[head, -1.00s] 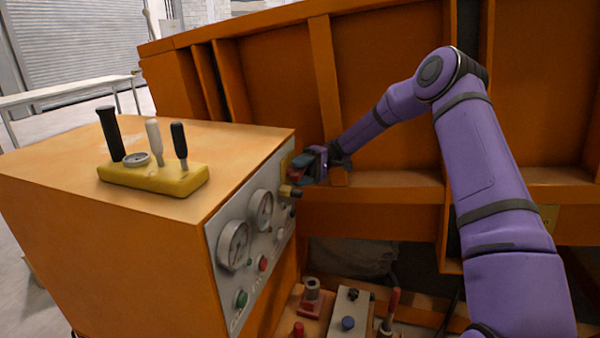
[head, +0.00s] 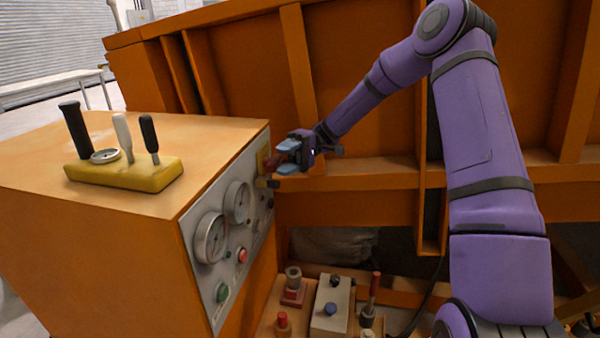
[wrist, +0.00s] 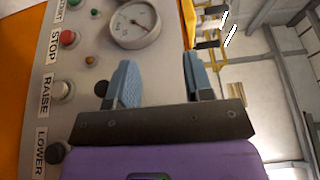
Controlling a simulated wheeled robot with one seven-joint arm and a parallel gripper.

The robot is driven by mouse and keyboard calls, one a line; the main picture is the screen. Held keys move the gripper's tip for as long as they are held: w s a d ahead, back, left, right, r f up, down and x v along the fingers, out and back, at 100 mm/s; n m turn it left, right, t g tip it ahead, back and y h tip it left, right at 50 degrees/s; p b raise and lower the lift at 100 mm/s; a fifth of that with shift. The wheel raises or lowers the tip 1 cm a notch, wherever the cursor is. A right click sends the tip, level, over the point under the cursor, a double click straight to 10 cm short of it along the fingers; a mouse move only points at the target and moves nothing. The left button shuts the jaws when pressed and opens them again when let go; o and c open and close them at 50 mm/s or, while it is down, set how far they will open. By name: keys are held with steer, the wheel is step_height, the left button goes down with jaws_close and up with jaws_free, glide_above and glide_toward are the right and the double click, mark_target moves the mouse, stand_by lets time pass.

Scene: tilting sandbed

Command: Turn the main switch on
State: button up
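The main switch appears to be the red handle (head: 272,163) on a yellow plate (head: 262,158) at the far end of the grey control panel (head: 232,215). My gripper (head: 282,158) is beside it in the head view, with its two blue fingers apart, one above the other. The red handle lies at or just past the fingertips; I cannot tell whether they touch it. In the wrist view my gripper (wrist: 158,80) is open, with no object visible between the fingers. The red handle is not visible there.
The orange cabinet (head: 110,250) carries a yellow lever block (head: 125,172). Gauges (head: 210,238), a green button (head: 222,292) and a red button (head: 242,256) sit on the panel. The ribbed orange sandbed wall (head: 365,80) stands close behind my gripper.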

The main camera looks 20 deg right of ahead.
steer(key=s, duration=0.8)
steer(key=shift+s+r, duration=0.15)
steer(key=shift+r, duration=0.1)
steer(key=s+d+r+m+t+h, duration=0.3)
steer(key=s+r+t+h, duration=0.3)
steer(key=s, duration=0.5)
steer(key=s+d+r+m+t+h, duration=0.3)
steer(key=s+r+t+h, duration=0.3)
steer(key=s+t+h, duration=0.3)
steer(key=shift+s+d+r, duration=0.15)
steer(key=shift+s+d, duration=0.2)
steer(key=shift+s, duration=0.7)
